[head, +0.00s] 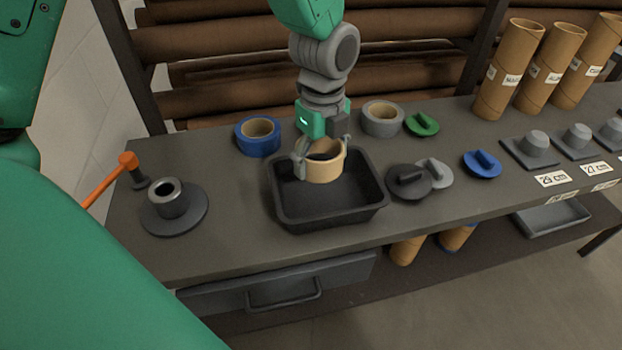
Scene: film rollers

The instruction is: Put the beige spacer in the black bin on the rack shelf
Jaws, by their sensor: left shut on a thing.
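The black bin (283,213) is an open rectangular tray on the dark shelf top, left of the picture's middle. The beige spacer (325,170) is a short, wide ring. My left gripper (321,157) points down and is shut on the spacer. It holds the spacer upright over the back half of the bin, at about rim height. I cannot tell whether the spacer touches the bin floor. The far part of the bin is hidden behind the spacer and gripper. My right gripper is not in view.
A blue tape roll (258,137) and a grey tape roll (382,119) stand behind the bin. A dark flanged hub (174,203) is to its left, round knobbed caps (408,182) to its right. Cardboard tubes (510,70) stand at back right. Bare shelf lies in front.

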